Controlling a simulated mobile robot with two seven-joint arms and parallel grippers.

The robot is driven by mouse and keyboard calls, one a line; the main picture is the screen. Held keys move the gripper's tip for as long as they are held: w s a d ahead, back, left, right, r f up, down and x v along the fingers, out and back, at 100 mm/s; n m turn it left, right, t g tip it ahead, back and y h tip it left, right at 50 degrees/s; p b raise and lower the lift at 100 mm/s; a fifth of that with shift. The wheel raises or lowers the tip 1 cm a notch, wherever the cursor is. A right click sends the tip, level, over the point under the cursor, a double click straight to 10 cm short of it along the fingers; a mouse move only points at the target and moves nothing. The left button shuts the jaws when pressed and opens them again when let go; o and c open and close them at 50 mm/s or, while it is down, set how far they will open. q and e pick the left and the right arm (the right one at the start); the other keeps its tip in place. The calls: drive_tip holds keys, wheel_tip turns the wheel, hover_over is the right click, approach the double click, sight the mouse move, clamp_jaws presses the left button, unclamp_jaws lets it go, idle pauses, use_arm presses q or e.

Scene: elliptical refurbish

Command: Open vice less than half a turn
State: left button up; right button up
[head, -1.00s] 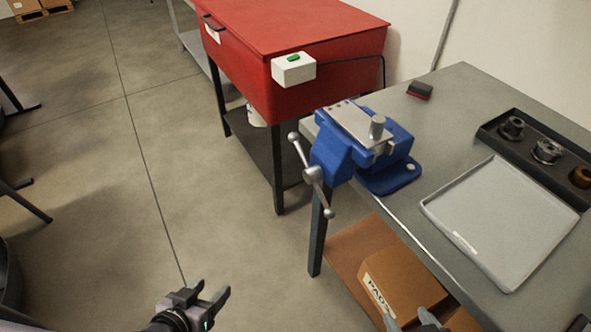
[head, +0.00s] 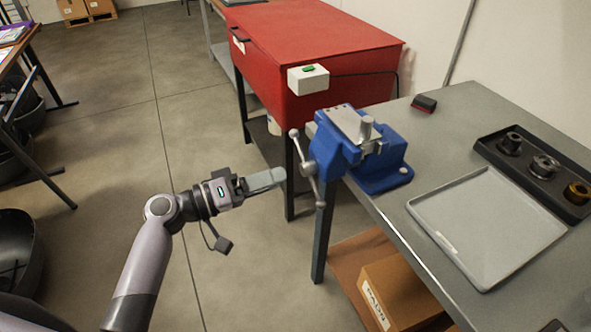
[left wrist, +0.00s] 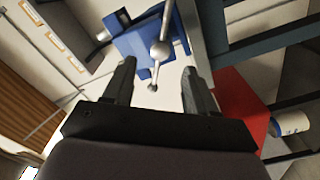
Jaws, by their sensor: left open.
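In the left wrist view the gripper (left wrist: 158,88) is open and empty, with the handle (left wrist: 160,50) ahead between and beyond the fingers. My right gripper is not in view.
A red cabinet (head: 310,50) with a white button box (head: 308,79) stands behind the vice. On the workbench (head: 470,110) are a grey tray (head: 485,225), a black holder with several metal parts (head: 575,210) and a red-black block (head: 424,103). A cardboard box (head: 405,290) sits below.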

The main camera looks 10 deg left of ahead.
sight(302, 171)
use_arm(q)
drive_tip(key=p+x, duration=0.1)
drive_tip(key=x, duration=0.5)
drive_tip(key=shift+s+a, duration=0.1)
drive_tip(key=shift+c, duration=0.4)
drive_tip(key=shift+f, duration=0.1)
clamp_jaws()
